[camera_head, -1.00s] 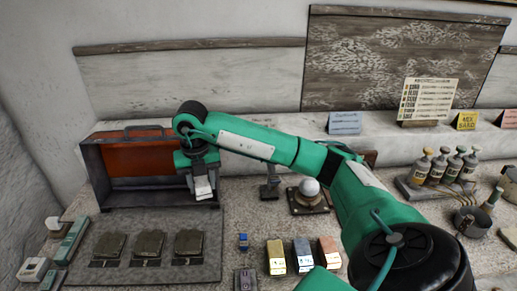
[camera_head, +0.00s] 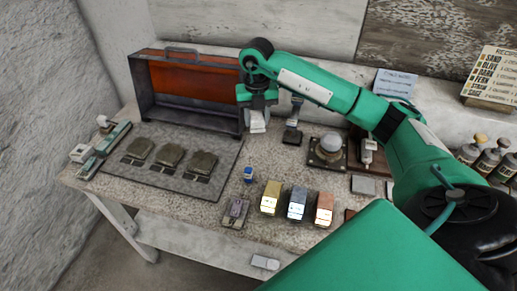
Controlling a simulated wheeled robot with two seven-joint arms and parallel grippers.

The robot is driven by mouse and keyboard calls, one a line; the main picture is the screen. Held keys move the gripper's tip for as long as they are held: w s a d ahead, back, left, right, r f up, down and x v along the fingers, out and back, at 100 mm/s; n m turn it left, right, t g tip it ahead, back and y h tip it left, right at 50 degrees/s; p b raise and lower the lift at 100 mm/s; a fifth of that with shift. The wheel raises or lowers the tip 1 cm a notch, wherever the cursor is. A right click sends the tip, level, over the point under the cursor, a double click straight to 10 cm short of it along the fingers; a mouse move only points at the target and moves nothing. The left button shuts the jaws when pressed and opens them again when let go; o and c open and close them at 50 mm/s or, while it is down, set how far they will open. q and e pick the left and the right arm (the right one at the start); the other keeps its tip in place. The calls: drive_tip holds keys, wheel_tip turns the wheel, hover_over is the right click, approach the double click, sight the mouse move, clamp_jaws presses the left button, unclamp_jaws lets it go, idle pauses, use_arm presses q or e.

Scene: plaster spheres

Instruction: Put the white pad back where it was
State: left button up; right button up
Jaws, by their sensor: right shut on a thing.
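My right gripper (camera_head: 258,112) hangs pointing down just right of the open case, above the back of the table. It is shut on a small white pad (camera_head: 258,127), which shows below the fingers; the fingers hide part of it. I cannot tell how far the pad is above the table. My left gripper is not in view.
An open case with a red-brown inside (camera_head: 195,85) stands behind a grey mat (camera_head: 215,190) with three dark blocks. A plaster sphere on a stand (camera_head: 331,143) is to the right. A pale block (camera_head: 265,262) lies lower down.

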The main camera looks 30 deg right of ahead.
sight(257, 157)
wheel_tip(257, 157, down, 13)
drive_tip(key=shift+f+p, duration=0.2)
drive_tip(key=shift+p, duration=0.95)
drive_tip(key=shift+f, duration=0.15)
drive_tip(key=shift+f, duration=0.1)
drive_tip(key=o, duration=1.1)
drive_tip(key=shift+c, duration=0.2)
wheel_tip(257, 157, up, 11)
drive_tip(key=b, duration=0.3)
drive_tip(key=shift+d+r, duration=0.1)
drive_tip(key=shift+r, duration=0.55)
